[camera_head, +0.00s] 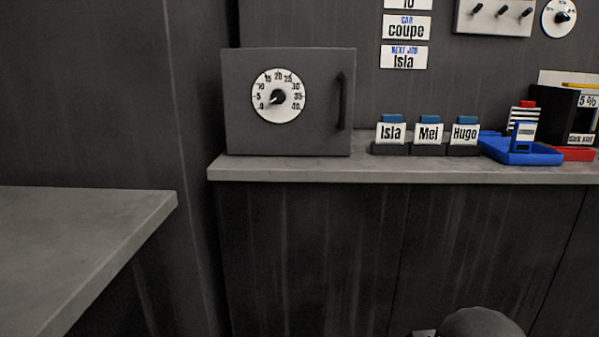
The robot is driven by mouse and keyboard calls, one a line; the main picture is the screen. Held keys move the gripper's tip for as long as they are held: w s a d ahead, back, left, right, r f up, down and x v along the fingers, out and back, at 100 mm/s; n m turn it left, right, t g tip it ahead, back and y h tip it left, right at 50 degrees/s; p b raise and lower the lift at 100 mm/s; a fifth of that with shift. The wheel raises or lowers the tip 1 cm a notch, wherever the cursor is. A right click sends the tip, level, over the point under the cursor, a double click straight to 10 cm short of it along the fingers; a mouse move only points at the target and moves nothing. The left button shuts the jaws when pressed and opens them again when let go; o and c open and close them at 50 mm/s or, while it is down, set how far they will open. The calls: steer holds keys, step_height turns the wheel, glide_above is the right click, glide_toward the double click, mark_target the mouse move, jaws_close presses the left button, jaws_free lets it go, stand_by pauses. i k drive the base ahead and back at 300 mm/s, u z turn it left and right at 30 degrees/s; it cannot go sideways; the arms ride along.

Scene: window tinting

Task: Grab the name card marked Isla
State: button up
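The name card marked Isla (391,132) stands upright in a dark holder on the grey counter. It is white with black letters and a blue top, and is the leftmost of three cards in a row. The card marked Mei (429,132) is just right of it, and the card marked Hugo (464,133) is right of that. A rounded dark part at the bottom edge seems to be part of my arm. My gripper's fingers do not show.
A dark box (318,120) with a dial (278,97) and handle stands left of the cards. A blue tray (530,155) and a red tray (574,154) lie to the right. The counter's front edge (300,174) is clear. Another grey worktop (70,230) is at lower left. Wall signs (404,57) hang above.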

mark_target(391, 130)
steer(key=z, duration=0.05)
steer(key=k, duration=1.05)
steer(key=u, duration=0.85)
steer(key=i, duration=1.4)
steer(key=z, duration=0.95)
